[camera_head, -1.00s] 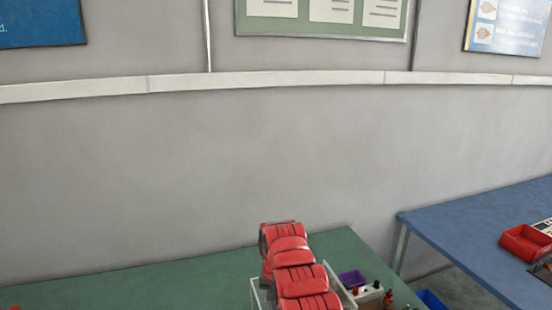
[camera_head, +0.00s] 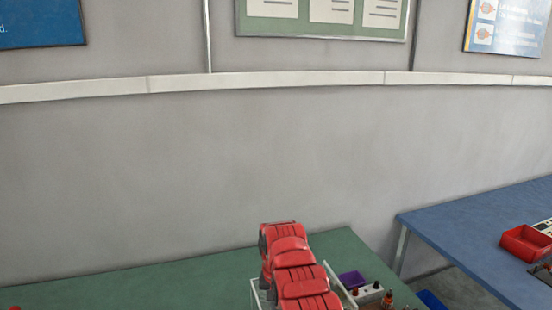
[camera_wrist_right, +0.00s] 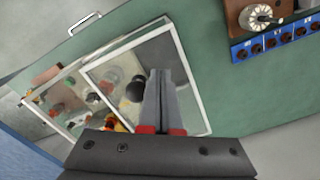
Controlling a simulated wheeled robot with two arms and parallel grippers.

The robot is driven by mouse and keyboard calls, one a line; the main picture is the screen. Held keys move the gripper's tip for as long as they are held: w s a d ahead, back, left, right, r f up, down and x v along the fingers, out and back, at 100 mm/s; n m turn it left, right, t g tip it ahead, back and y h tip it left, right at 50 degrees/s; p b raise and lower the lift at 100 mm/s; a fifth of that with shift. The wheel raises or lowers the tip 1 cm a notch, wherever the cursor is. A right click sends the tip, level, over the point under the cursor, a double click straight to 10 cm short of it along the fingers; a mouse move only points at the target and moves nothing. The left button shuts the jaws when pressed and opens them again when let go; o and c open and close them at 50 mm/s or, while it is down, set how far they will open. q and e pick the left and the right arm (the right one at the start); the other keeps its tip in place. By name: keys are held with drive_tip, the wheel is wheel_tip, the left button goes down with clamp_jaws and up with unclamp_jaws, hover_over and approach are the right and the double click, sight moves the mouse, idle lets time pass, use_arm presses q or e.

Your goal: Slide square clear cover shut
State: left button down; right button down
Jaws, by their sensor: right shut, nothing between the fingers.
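The square clear cover (camera_wrist_right: 150,52) with its white frame shows in the right wrist view. It lies over the right part of a shallow clear-walled box (camera_wrist_right: 60,123). Parts in the box show to the left of the cover and partly through it. My right gripper (camera_wrist_right: 160,76) is shut and empty, with its fingers over the cover's right half. I cannot tell whether the fingertips touch it. In the head view only the box's pale edges (camera_head: 341,285) show, and the cover cannot be made out. My left gripper is not in view.
A silver handle (camera_wrist_right: 85,23) is beyond the box's upper edge. A winding device (camera_wrist_right: 262,17) on a brown base and a blue strip of sockets (camera_wrist_right: 275,42) stand at upper right. A purple bin (camera_head: 352,279) is beside the box.

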idle(0.3)
drive_tip(key=shift+a+r, duration=0.2)
drive_tip(key=shift+r, duration=1.55)
drive_tip(key=r, duration=0.2)
drive_tip(key=a+r, duration=0.1)
drive_tip(key=r, duration=0.1)
drive_tip(key=shift+s, duration=0.25)
